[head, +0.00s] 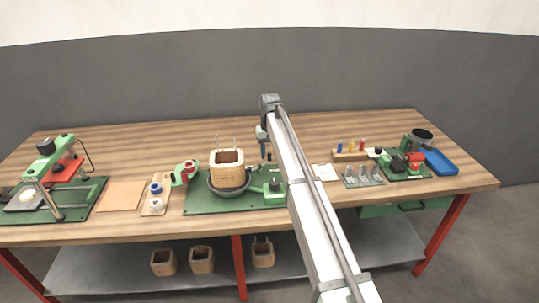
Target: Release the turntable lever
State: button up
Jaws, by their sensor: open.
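The turntable (222,192) is a dark round base on a green board (203,205) at the middle of the bench. A square tan coil (228,174) stands upright on it, with thin leads rising from its top. A small green fixture with a dark knob (275,185) sits at the turntable's right side; it may hold the lever, but it is too small to tell. My gripper (265,156) hangs from the far end of my arm, behind and right of the coil. It is open. Its fingers are tiny here, and I see no contact with the fixture. My arm hides part of the board's right end.
Left are a green press (57,172), a tan sheet (121,196) and a spool board (156,203). Right are a peg block (350,156), a grey terminal plate (362,180), a green machine (400,165) and a blue tray (440,163). The bench's back strip is mostly clear.

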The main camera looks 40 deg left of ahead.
jog(key=shift+f, duration=0.65)
grip_shut()
